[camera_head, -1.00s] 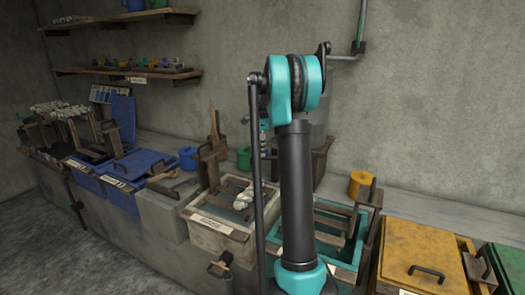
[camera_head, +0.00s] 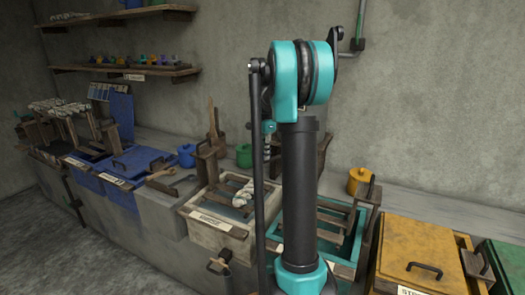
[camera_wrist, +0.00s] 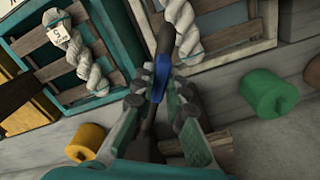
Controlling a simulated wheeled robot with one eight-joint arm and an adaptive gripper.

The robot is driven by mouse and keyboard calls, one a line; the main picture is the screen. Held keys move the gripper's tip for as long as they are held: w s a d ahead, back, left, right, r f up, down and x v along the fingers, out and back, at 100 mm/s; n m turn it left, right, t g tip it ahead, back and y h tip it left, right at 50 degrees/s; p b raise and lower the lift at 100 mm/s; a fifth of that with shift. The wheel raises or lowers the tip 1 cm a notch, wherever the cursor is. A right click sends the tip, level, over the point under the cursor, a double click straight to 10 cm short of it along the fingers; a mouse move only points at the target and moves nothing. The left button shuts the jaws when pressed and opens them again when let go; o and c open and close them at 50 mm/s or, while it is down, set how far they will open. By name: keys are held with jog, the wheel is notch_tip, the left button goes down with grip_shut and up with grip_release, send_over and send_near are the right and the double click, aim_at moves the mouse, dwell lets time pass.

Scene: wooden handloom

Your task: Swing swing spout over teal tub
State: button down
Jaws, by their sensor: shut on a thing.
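The swing spout (camera_wrist: 164,38) is a dark pipe with a blue grip (camera_wrist: 158,88), seen in the wrist view. My gripper (camera_wrist: 160,95) is shut on the blue grip, one finger on each side. The pipe's upper end lies by the gap between the teal tub (camera_wrist: 112,93) and a pale wooden tub, beside the pale tub's skein; I cannot tell which tub its outlet is above. The teal tub also shows in the head view (camera_head: 346,268), partly behind my arm, with wooden bars across it. My gripper is hidden there.
The pale tub (camera_head: 215,238) with a skein stands left of the teal tub. A yellow lidded box (camera_head: 420,250) stands right. A yellow pot (camera_head: 358,178), a green pot (camera_head: 244,156) and a blue pot (camera_head: 187,156) stand on the ledge along the wall.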

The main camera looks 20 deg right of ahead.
jog(key=s+d+n, duration=0.4)
jog(key=d+n, duration=0.3)
jog(key=n, duration=0.2)
jog(key=s+d+n, duration=0.5)
jog(key=d+n, duration=0.3)
jog(key=n, duration=0.2)
jog(key=shift+d, duration=0.2)
dwell(0.4)
jog(key=c, duration=1.5)
grip_release()
jog(key=shift+c, duration=0.2)
notch_tip(320, 180, up, 12)
